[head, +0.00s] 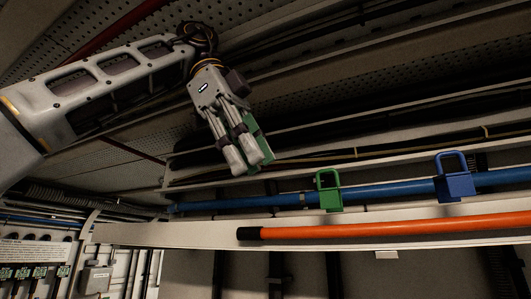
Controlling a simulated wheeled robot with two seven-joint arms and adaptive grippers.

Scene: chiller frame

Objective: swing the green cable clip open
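A green plate-like piece (264,146), which looks like a green clip, shows beside and partly behind the fingers of my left gripper (248,162), under the ceiling. The fingers hide part of it, so I cannot tell whether they touch or hold it. The two fingers lie close together with a narrow gap, pointing down and right. A separate green padlock-shaped piece (329,197) with a loop on top sits at the blue pipe (390,190), to the right of and below the gripper. My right gripper is not in view.
A blue padlock-shaped piece (456,186) sits farther right along the blue pipe. An orange bar with a black end (400,227) runs below along a pale ledge (170,236). Dark cables and perforated trays (120,25) lie overhead. A labelled panel (35,252) stands at lower left.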

